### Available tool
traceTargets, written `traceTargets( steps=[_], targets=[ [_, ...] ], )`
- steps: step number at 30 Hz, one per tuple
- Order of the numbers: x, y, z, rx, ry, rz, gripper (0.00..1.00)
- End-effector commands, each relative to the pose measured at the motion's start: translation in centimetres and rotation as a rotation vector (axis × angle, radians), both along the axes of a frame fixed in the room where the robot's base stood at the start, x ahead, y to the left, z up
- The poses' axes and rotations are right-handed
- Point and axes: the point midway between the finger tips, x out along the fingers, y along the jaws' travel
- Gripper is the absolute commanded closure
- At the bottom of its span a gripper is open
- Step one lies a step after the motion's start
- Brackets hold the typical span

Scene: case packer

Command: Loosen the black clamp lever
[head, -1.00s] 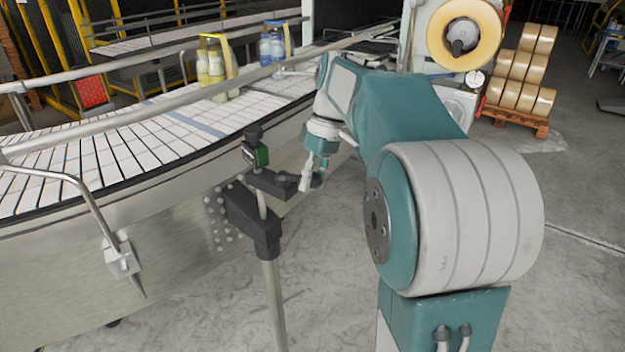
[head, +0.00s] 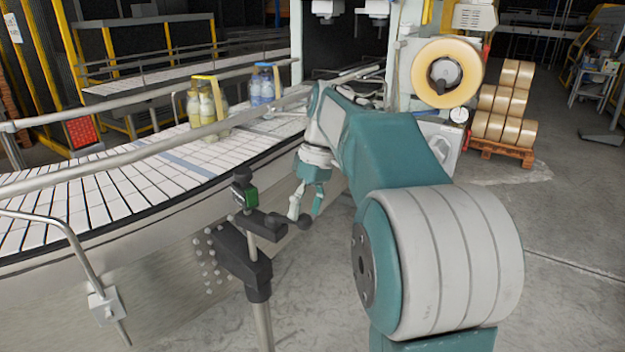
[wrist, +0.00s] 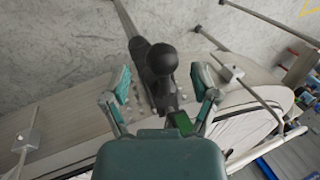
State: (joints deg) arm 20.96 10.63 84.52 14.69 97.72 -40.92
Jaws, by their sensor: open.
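The black clamp lever (head: 268,223) ends in a round black knob (head: 305,222). It sits on an upright metal post beside the conveyor, above a larger black clamp block (head: 245,263). My gripper (head: 305,205) is open at the knob end of the lever. In the wrist view the knob (wrist: 161,60) shows between the two spread fingers of my gripper (wrist: 161,84), with space seen on both sides. How far the fingertips reach past the knob is hard to tell.
A small green-faced black device (head: 244,195) sits on the post just above the lever. The curved conveyor (head: 120,195) with guide rails runs on the left, carrying bottle packs (head: 207,105). Tape rolls (head: 500,100) lie on a pallet at the back right.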

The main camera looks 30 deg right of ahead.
Motion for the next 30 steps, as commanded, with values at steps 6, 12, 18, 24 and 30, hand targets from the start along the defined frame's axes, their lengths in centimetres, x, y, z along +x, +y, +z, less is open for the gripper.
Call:
traceTargets(
  steps=[6,12,18,24,30],
  targets=[
    [0.5,-1.4,3.7,-0.001,-0.002,-0.002,0.22],
    [1.0,-2.3,6.5,-0.001,-0.001,-0.001,0.22],
    [1.2,-2.9,8.3,-0.001,-0.001,-0.002,0.22],
    [1.2,-3.1,8.9,0.000,0.000,-0.001,0.22],
    [1.2,-3.1,8.9,0.000,0.000,-0.001,0.22]
  ],
)
